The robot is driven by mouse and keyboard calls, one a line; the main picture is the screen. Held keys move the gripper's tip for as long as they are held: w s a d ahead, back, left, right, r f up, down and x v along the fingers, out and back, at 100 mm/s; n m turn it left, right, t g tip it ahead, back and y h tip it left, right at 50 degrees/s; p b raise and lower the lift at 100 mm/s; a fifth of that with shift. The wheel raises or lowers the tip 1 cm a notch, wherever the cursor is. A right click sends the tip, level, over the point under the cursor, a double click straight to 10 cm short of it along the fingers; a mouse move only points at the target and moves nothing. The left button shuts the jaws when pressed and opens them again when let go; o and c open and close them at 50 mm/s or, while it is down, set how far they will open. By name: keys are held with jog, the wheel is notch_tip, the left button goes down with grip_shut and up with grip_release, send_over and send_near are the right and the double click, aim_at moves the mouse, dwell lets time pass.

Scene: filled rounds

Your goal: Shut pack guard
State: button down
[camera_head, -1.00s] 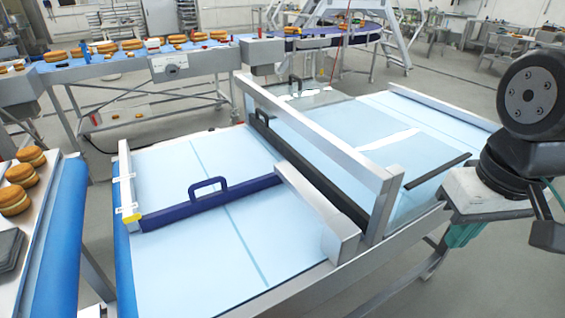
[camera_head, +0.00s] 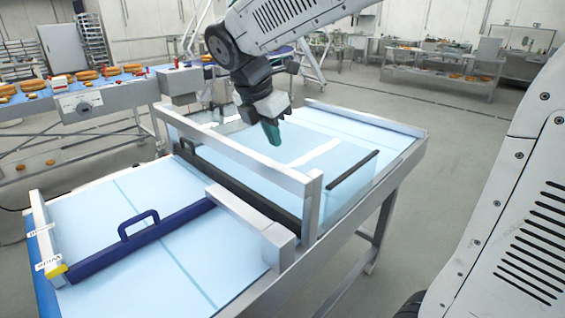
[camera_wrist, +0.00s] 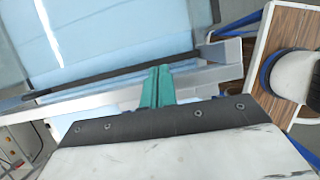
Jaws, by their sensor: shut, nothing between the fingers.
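A clear guard panel with a dark bar (camera_head: 353,169) along its near right side shows over the right half of the pale blue table (camera_head: 395,140). A silver frame (camera_head: 235,152) with a black strip (camera_head: 240,187) crosses the table's middle. I cannot tell exactly where the clear panel ends. My gripper (camera_head: 271,134), with teal fingers, points down above the table behind the silver frame. It is shut and empty. The wrist view shows the teal fingers (camera_wrist: 157,88) together near a dark bar (camera_wrist: 110,79); contact cannot be told.
A navy bar with a loop handle (camera_head: 138,240) lies across the table's left half, joined to a silver block (camera_head: 279,245). A conveyor with buns (camera_head: 85,98) stands behind. Open floor (camera_head: 450,130) lies to the right.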

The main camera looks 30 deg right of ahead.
jog(key=x, duration=1)
jog(key=shift+w, duration=0.3)
